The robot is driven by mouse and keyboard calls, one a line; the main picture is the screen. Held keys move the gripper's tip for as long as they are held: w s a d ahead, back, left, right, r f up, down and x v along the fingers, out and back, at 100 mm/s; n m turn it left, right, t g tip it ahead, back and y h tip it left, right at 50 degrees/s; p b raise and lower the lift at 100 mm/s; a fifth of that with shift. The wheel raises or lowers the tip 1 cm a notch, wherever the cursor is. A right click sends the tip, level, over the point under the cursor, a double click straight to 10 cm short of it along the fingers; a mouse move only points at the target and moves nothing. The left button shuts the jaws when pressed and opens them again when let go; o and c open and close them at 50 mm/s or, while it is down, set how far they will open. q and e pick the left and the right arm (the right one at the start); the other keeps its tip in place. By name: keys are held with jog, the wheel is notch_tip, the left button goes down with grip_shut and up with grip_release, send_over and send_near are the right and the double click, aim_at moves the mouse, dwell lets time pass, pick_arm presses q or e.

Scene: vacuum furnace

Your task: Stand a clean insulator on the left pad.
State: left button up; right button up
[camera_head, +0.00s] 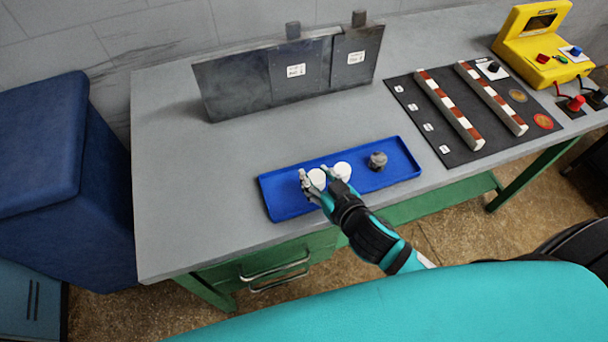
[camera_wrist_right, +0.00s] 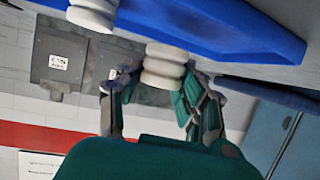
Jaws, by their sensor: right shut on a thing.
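A blue tray (camera_head: 283,207) on the grey table holds two white insulators and one dark, dirty-looking insulator (camera_head: 377,160). My right gripper (camera_head: 313,184) is shut on the left white insulator (camera_head: 317,178). The wrist view shows this ribbed insulator (camera_wrist_right: 162,68) between the fingers of the gripper (camera_wrist_right: 160,95). The other white insulator (camera_head: 342,170) stands just to its right and also shows in the wrist view (camera_wrist_right: 92,14). My left gripper is out of view.
Two red-and-white striped bars (camera_head: 447,108) (camera_head: 490,97) lie across the dark mat (camera_head: 425,117). A yellow control box (camera_head: 540,50) stands at the far right. Upright metal plates (camera_head: 240,82) stand behind the tray. The table left of the tray is clear.

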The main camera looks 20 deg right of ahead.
jog(key=shift+w+a, duration=0.55)
jog(key=shift+a, duration=0.05)
jog(key=shift+w+a+f+p, duration=0.25)
jog(key=shift+w+a+f, duration=0.05)
jog(key=shift+f, duration=0.3)
jog(key=shift+w+a+f+p, duration=0.2)
jog(key=shift+w+a+f, duration=0.1)
jog(key=shift+f, duration=0.3)
jog(key=shift+f+p, duration=0.3)
jog(key=shift+s+f, duration=0.1)
jog(key=shift+f, duration=0.05)
jog(key=shift+f, duration=0.1)
jog(key=shift+f, duration=0.15)
jog(key=o, duration=1.2)
